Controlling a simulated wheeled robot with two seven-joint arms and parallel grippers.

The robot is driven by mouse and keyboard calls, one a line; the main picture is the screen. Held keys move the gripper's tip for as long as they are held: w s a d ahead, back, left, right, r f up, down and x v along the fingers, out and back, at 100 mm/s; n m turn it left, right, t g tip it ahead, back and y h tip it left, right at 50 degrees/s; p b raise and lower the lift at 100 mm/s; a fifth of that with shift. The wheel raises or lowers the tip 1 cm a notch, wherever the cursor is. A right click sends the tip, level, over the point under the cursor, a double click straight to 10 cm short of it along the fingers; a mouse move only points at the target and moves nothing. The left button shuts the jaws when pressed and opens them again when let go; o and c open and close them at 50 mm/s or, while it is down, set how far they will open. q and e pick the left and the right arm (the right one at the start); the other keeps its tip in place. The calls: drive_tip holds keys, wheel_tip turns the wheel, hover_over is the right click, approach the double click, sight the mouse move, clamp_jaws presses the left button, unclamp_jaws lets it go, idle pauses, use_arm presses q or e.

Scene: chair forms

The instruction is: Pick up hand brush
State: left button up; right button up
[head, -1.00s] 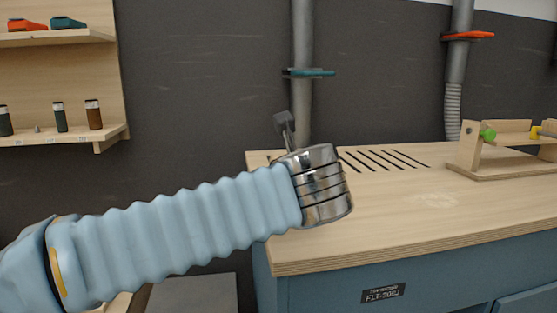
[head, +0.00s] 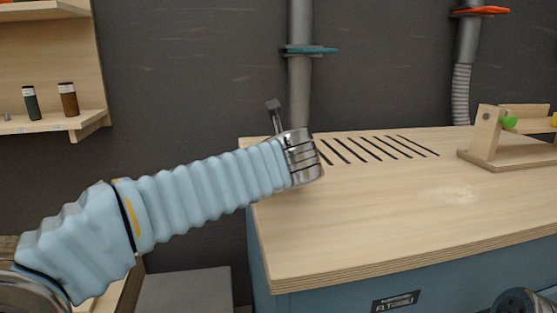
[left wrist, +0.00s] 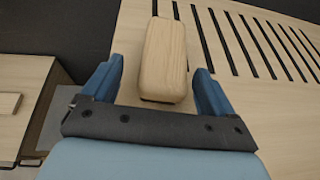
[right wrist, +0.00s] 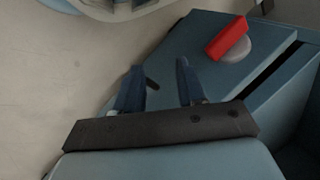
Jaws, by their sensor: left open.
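The hand brush (left wrist: 163,62) shows in the left wrist view as a pale wooden block with rounded edges, lying on the wooden bench top. Its bristles cannot be made out. My left gripper (left wrist: 160,66) is open, with one blue finger on each side of the block and gaps between. In the head view my left arm reaches over the bench's left end, and its wrist hides the brush and fingers. My right gripper (right wrist: 160,66) is open and empty in the right wrist view, in front of the blue cabinet side.
The bench top (head: 370,220) has dark slots (head: 375,148) near its back and is mostly clear in front. A wooden fixture with a green knob (head: 509,122) stands at the right. Shelves with bottles (head: 68,99) are at the left. A red part (right wrist: 229,38) sticks out from the blue cabinet.

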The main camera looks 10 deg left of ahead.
use_arm(q)
drive_tip(key=x, duration=0.4)
drive_tip(key=shift+w+d+f, duration=0.15)
drive_tip(key=shift+w+d, duration=0.05)
drive_tip(key=c, duration=1.1)
drive_tip(key=shift+c, duration=0.2)
